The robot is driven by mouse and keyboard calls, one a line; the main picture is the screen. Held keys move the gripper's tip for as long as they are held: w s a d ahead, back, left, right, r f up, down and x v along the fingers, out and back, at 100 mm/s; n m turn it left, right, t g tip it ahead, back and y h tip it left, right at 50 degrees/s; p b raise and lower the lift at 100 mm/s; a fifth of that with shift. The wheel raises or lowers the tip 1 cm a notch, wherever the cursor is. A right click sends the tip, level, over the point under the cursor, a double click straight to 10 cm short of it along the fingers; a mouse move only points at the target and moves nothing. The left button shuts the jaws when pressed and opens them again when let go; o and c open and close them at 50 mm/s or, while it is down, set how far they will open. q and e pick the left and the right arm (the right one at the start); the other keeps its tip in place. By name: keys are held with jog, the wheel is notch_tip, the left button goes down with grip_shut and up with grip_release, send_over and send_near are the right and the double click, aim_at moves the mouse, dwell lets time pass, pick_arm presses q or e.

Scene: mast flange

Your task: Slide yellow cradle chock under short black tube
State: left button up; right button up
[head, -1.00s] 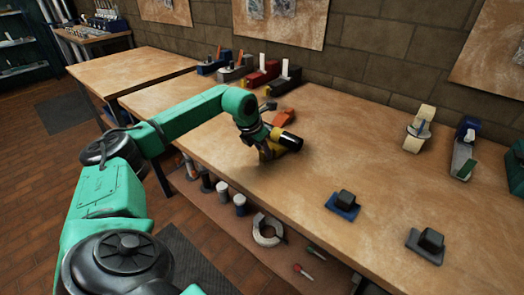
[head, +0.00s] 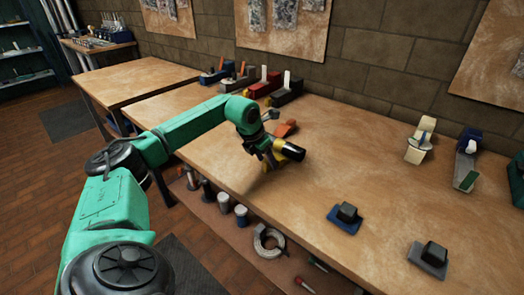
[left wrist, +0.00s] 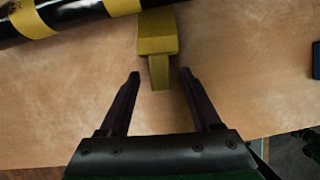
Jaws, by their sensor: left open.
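The short black tube (head: 290,150) with yellow bands lies near the front of the workbench. It crosses the upper left of the left wrist view (left wrist: 62,18). The yellow cradle chock (left wrist: 157,36) is at the top middle of that view, its far end close against the tube; I cannot tell whether they touch. In the head view the chock is mostly hidden by my gripper. My left gripper (left wrist: 160,78) is open, its two dark fingers apart on either side of the chock's narrow near end. It also shows beside the tube in the head view (head: 268,160). My right gripper is not seen.
An orange piece (head: 286,128) lies just behind the tube. A blue-based block (head: 345,217) and a grey-based block (head: 430,256) stand to the right. Several clamp-like fixtures line the wall. The bench (head: 370,150) between them is clear.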

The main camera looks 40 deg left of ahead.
pick_arm(q)
jog(key=v, duration=1.3)
jog(key=shift+r, duration=0.3)
